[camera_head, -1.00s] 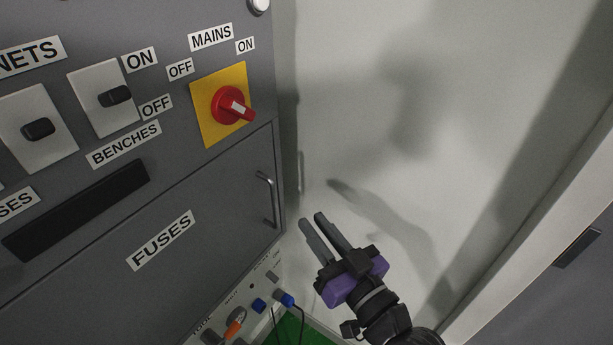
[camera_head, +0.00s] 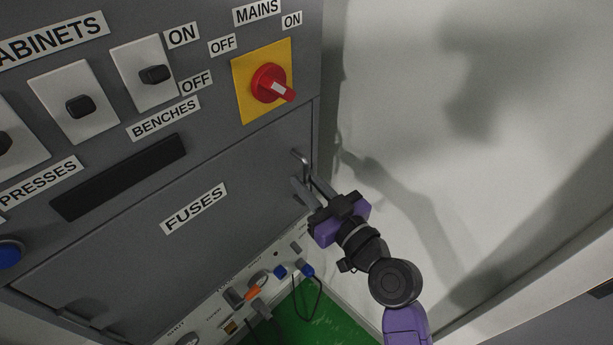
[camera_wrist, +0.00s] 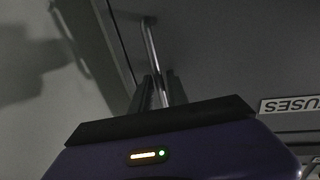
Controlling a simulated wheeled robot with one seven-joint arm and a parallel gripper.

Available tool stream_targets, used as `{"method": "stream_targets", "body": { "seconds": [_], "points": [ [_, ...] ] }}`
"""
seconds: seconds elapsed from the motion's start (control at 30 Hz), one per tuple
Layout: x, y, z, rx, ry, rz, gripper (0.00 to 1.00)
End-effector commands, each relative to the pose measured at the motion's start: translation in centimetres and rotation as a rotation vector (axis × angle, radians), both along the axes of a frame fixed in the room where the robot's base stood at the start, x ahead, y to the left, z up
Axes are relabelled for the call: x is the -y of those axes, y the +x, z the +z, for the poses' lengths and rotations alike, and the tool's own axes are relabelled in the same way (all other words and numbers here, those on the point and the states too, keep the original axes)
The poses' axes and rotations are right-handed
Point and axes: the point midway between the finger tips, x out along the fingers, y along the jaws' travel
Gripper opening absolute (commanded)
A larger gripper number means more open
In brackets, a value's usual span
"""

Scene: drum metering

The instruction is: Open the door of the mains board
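The grey mains board carries a closed door (camera_head: 140,215) labelled FUSES. A slim metal bar handle (camera_head: 301,158) stands at the door's right edge. It also shows in the wrist view (camera_wrist: 149,45), running down between my fingers. My gripper (camera_head: 306,183), with grey fingers and a purple body, is at the handle's lower part. Its fingers are apart, one on each side of the bar; they also show in the wrist view (camera_wrist: 159,88). The handle's lower end is hidden by the gripper. Whether the fingers touch the bar is unclear.
A red MAINS switch (camera_head: 269,83) on a yellow plate sits above the door. A panel with knobs and a green surface (camera_head: 325,320) lies below. A pale wall (camera_head: 400,120) stands at the right.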

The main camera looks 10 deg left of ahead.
Motion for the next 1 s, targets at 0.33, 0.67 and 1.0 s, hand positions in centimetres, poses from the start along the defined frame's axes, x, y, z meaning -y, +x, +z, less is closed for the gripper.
{"method": "stream_targets", "body": {
  "seconds": [0.33, 0.67, 1.0],
  "points": [
    [-0.32, 0.37, -0.05, 0.0, 0.0, -0.001, 0.2],
    [-0.31, 0.36, -0.05, 0.0, 0.0, -0.001, 0.0],
    [-0.3, 0.35, -0.04, 0.0, 0.0, -0.001, 0.0]
  ]
}}
